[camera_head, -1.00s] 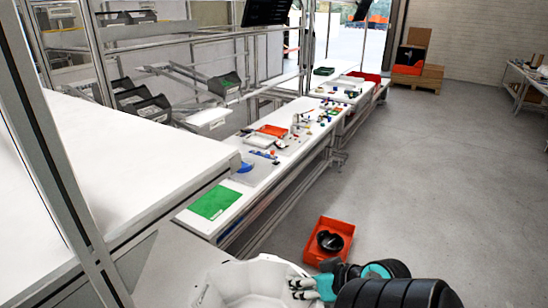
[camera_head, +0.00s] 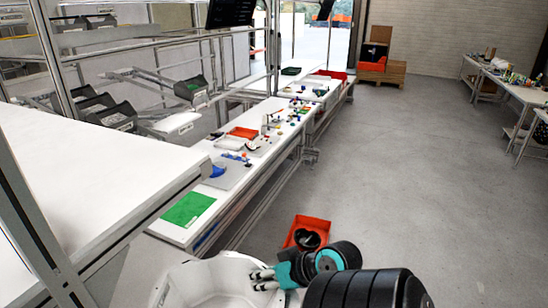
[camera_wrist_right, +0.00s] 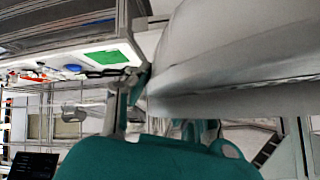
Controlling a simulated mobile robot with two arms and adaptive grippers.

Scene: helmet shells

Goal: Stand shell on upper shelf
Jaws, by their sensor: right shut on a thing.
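A white helmet shell (camera_head: 205,284) shows at the bottom of the head view, cut off by the lower edge. My right gripper (camera_head: 264,279) is shut on the shell's right rim. The pale shell (camera_wrist_right: 245,45) also fills the upper right of the right wrist view, with the gripper (camera_wrist_right: 132,88) at its edge. A white shelf board (camera_head: 95,165) in a metal frame lies at the left of the head view. The shell is to the right of this board and apart from it in the picture. My left gripper is not in view.
A metal post (camera_head: 35,225) stands at the left in front of the board. A long workbench with a green mat (camera_head: 188,208) and small parts runs behind. An orange bin (camera_head: 308,232) with a black item is on the floor. Open floor (camera_head: 400,180) lies to the right.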

